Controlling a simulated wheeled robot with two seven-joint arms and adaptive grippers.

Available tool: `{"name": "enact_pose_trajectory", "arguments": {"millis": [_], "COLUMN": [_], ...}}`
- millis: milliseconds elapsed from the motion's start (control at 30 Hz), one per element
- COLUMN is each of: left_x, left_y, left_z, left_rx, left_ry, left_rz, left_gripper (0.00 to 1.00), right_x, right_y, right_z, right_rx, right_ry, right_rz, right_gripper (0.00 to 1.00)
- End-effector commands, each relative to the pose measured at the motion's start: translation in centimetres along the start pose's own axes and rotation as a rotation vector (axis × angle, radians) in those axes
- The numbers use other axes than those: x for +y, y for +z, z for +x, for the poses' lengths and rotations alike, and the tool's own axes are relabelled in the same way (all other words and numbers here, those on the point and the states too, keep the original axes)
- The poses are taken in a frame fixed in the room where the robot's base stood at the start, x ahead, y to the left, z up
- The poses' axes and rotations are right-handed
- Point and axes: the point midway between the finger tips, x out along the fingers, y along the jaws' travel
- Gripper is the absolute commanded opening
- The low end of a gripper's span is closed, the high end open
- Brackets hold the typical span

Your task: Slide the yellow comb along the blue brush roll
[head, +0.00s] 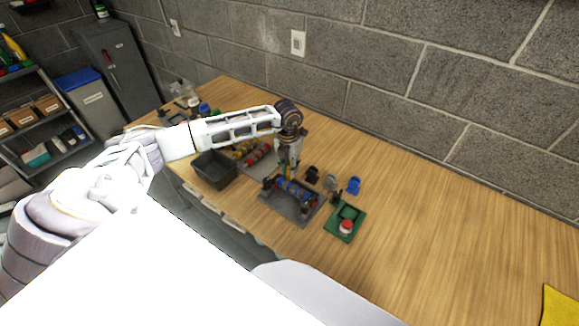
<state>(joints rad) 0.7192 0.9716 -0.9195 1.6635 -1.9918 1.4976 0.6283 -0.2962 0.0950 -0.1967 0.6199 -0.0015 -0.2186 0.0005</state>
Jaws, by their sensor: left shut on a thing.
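The blue brush roll (299,192) lies in a dark grey holder plate (302,216) on the wooden table, with red parts near its ends. My left gripper (290,175) points down at the left half of the roll. It is shut on the yellow comb, which is mostly hidden by the fingers and shows only as a small bit of yellow. The comb is at or just above the roll; I cannot tell if it touches. My right gripper is not in view.
A red roll (258,154) lies on another grey plate behind left. A black bin (214,168) stands at the table's front-left edge. A green tray (340,228) with a red-and-white knob, and a blue part (354,185), lie right of the roll. The table's right side is largely clear.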

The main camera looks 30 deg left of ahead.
Motion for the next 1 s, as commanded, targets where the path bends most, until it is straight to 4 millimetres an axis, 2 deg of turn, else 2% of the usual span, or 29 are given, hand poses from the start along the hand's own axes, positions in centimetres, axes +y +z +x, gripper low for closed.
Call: {"name": "enact_pose_trajectory", "arguments": {"millis": [200, 333, 800, 1000], "left_x": [-0.1, -1.0, -8.7, -10.4], "left_y": [0.0, -0.1, -1.3, -1.6], "left_z": [0.0, 0.0, 0.3, 0.3], "left_rx": [-0.001, -0.001, -0.002, -0.002], "left_ry": [0.0, -0.001, -0.003, -0.001], "left_rz": [0.0, 0.001, 0.003, 0.0], "left_gripper": [0.0, 0.0, 0.0, 0.0], "right_x": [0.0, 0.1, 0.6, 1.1], "right_y": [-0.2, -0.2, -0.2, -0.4], "right_z": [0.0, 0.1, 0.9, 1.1], "right_rx": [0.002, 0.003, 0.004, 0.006], "right_ry": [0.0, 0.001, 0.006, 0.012], "right_rz": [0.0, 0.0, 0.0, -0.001], "right_gripper": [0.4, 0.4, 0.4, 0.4]}}
